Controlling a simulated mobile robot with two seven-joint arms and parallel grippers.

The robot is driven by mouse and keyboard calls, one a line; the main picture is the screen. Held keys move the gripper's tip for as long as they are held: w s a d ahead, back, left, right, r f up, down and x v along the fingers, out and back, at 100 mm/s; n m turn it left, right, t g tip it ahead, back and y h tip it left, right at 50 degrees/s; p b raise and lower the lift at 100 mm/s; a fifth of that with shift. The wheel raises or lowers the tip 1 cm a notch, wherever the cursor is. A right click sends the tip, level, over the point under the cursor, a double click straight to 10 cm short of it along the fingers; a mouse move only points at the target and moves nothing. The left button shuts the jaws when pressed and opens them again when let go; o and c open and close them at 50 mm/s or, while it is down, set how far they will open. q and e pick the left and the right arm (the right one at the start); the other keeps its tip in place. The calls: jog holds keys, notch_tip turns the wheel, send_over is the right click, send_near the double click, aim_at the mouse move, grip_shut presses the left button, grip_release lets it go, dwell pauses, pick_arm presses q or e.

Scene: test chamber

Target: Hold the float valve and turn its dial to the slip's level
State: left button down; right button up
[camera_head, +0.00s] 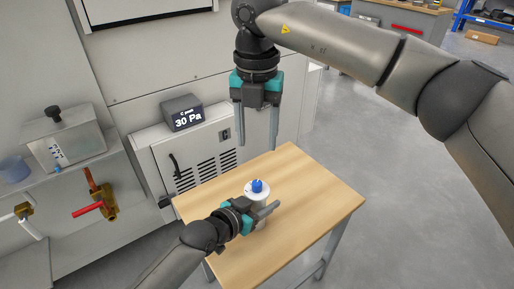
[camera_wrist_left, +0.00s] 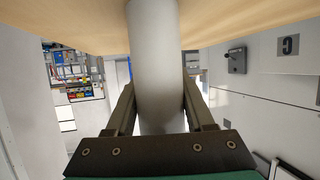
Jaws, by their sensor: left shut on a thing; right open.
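The float valve (camera_head: 262,202) stands upright on the wooden table, a pale body with a white disc on top. Its blue dial (camera_head: 257,186) sits on that disc; its scale is too small to read. My left gripper (camera_head: 267,214) is shut around the valve's body from the front left. The left wrist view shows the pale cylinder (camera_wrist_left: 155,55) between its two fingers. My right gripper (camera_head: 257,143) is open and empty, pointing down above the dial and apart from it. I cannot make out a slip.
The wooden table (camera_head: 320,195) is otherwise bare. At left, a shelf holds a clear box (camera_head: 70,140) above a brass valve with a red handle (camera_head: 88,209). Open floor lies right.

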pick_arm(q)
jog(key=shift+f, duration=0.1)
jog(key=shift+c, duration=1)
grip_release()
